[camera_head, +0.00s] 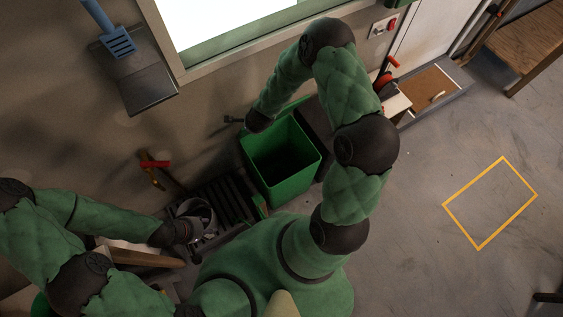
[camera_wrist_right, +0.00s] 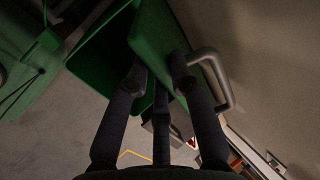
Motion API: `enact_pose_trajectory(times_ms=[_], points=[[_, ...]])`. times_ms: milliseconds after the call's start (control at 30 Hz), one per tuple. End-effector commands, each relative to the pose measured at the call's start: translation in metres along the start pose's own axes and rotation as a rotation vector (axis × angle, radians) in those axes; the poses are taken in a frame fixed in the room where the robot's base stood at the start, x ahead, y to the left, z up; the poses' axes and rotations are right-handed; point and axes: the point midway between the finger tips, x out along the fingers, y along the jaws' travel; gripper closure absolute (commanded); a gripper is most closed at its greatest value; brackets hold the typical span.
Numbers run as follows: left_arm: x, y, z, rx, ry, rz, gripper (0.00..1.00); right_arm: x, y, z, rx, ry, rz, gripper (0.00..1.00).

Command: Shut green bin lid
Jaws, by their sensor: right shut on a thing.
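The green bin (camera_head: 300,180) stands against the wall in the head view, with its dark inside showing. Its green lid (camera_wrist_right: 157,42) is raised and tilted up at the wall side. In the wrist view, the fingers of my right gripper (camera_wrist_right: 160,72) lie on both sides of the lid and are shut on it. The bin's opening (camera_wrist_right: 98,52) shows left of the lid. In the head view my right forearm hides most of the lid and the right fingers.
A dark slatted crate (camera_head: 229,199) stands left of the bin. A grey bent handle (camera_wrist_right: 222,84) is beside the lid. A dustpan (camera_head: 140,85) hangs on the wall. The floor with a yellow outlined square (camera_head: 461,222) is clear at right.

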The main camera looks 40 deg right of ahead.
Motion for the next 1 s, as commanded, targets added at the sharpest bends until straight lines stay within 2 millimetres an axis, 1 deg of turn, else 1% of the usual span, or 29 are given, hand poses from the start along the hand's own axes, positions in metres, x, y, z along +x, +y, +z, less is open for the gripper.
enact_pose_trajectory(times_ms=[33,100,1000], points=[[0.007,-0.003,0.000,0.000,0.000,0.000,0.60,0.002,0.002,-0.001,0.000,0.001,-0.007,1.00],[0.012,-0.004,0.000,0.000,-0.001,0.000,0.60,0.003,0.004,0.000,-0.002,0.001,-0.012,1.00],[0.069,-0.025,-0.002,0.000,0.000,0.000,0.60,0.003,0.029,-0.001,-0.001,0.001,-0.094,1.00]])
